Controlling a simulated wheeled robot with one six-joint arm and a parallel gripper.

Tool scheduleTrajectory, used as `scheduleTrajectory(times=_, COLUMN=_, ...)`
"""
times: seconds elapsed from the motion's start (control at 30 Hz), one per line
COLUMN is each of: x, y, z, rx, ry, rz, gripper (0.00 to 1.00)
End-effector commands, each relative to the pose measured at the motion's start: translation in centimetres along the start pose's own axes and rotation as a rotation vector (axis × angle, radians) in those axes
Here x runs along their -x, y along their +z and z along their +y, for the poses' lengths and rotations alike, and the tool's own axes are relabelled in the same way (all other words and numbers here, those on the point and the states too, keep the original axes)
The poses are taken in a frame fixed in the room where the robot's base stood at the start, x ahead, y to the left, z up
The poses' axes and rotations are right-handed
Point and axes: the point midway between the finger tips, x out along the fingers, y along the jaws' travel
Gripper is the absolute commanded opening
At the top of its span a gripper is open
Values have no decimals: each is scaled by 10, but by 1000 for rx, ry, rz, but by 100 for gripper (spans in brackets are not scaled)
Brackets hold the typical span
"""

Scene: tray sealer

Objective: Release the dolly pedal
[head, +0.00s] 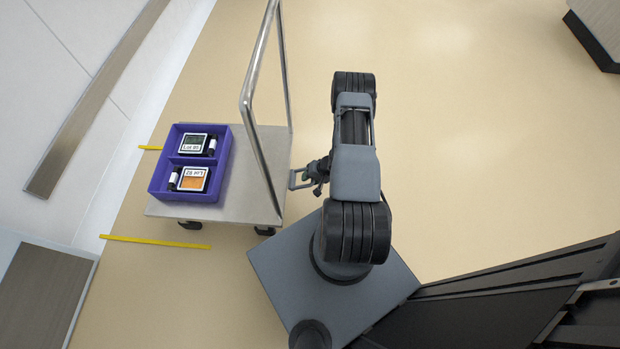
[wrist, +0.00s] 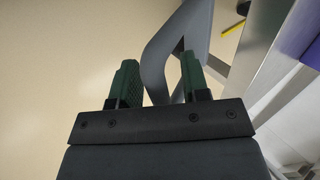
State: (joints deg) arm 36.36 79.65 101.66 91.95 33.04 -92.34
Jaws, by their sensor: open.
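The dolly (head: 243,185) stands left of my arm in the head view, with a metal deck and a tall tubular handle. A grey bent bar (head: 293,180), which looks like the pedal, sticks out at the dolly's right edge. It also shows in the wrist view (wrist: 172,50), where it passes across the gap between my green fingers. My gripper (head: 309,178) is open at this bar. In the wrist view my gripper (wrist: 158,65) has its fingers apart. I cannot tell whether either finger touches the bar. The pedal's joint is hidden.
A purple crate (head: 160,190) with two labelled packs sits on the deck. A pale wall or cabinet (head: 60,100) is at the left. Dark machinery (head: 510,305) is at the lower right.

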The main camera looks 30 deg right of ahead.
Motion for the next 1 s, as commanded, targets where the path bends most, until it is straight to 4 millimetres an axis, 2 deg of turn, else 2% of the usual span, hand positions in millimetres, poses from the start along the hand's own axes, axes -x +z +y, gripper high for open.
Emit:
scheduleTrajectory(times=0.17, x=18, y=-2, z=-1, rx=-1, ry=0, rz=3, gripper=42)
scheduleTrajectory(times=0.5, x=87, y=-1, z=-2, rx=-2, ry=0, rz=3, gripper=42)
scheduleTrajectory(times=0.63, x=109, y=-1, z=-2, rx=-1, ry=0, rz=2, gripper=42)
scheduleTrajectory(times=0.8, x=128, y=-1, z=-1, rx=0, ry=0, rz=0, gripper=42)
scheduleTrajectory(times=1.0, x=137, y=-1, z=-1, rx=1, ry=0, rz=0, gripper=42)
